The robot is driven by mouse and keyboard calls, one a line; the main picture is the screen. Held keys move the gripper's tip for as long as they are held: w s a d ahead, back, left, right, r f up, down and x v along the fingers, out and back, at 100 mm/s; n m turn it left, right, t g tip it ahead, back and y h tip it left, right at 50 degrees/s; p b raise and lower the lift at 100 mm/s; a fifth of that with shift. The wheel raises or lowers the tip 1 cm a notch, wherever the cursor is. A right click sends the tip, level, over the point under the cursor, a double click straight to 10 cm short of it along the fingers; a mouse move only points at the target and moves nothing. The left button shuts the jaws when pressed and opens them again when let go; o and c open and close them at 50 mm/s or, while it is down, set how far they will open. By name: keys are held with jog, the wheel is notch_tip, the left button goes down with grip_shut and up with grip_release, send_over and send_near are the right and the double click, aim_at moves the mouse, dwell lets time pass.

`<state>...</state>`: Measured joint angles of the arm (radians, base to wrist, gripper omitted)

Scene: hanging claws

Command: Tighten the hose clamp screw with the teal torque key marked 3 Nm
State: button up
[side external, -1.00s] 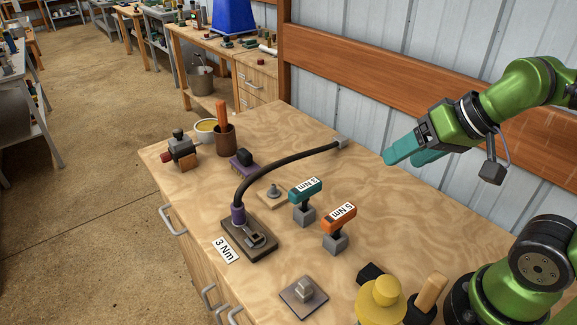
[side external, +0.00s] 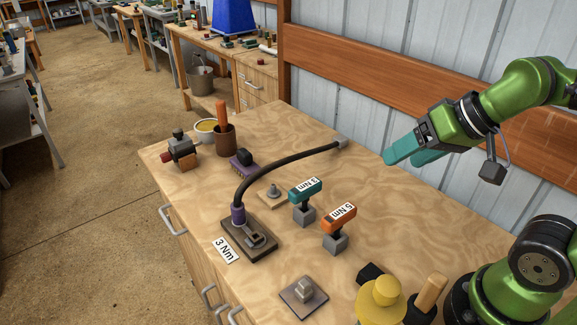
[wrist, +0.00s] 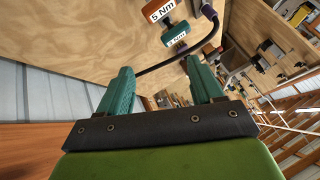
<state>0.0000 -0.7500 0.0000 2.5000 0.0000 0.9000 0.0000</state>
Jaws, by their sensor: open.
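The teal torque key (side external: 305,192) with a "3 Nm" label stands upright in a grey holder on the bench. It also shows in the wrist view (wrist: 176,37). The orange key (side external: 339,217) marked "5 Nm" stands in its own grey holder just right of it. The hose clamp (side external: 255,239) sits on a dark base block at the lower end of a black hose (side external: 285,163), with a "3 Nm" card (side external: 226,249) beside it. My gripper (side external: 402,156), with teal fingers, is open and empty, raised at the right, apart from both keys.
A small wooden plate with a metal stud (side external: 272,195) lies behind the teal key. A grey plate with a block (side external: 303,296) lies at the front. A yellow object (side external: 381,298) stands front right. A brown cup (side external: 225,140) and brush (side external: 243,161) are at the back left.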

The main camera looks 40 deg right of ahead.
dwell(0.4)
jog(key=o, duration=0.6)
jog(key=shift+o, duration=0.2)
jog(key=n+g+h, duration=0.2)
jog(key=n+g, duration=0.2)
jog(key=g, duration=0.3)
send_over(305, 196)
jog(key=d, duration=0.2)
notch_tip(305, 196, down, 4)
jog(key=w+r, duration=0.1)
jog(key=w, duration=0.1)
jog(key=f, duration=1.6)
jog(key=shift+s+a+f, duration=0.25)
jog(key=shift+a, duration=0.05)
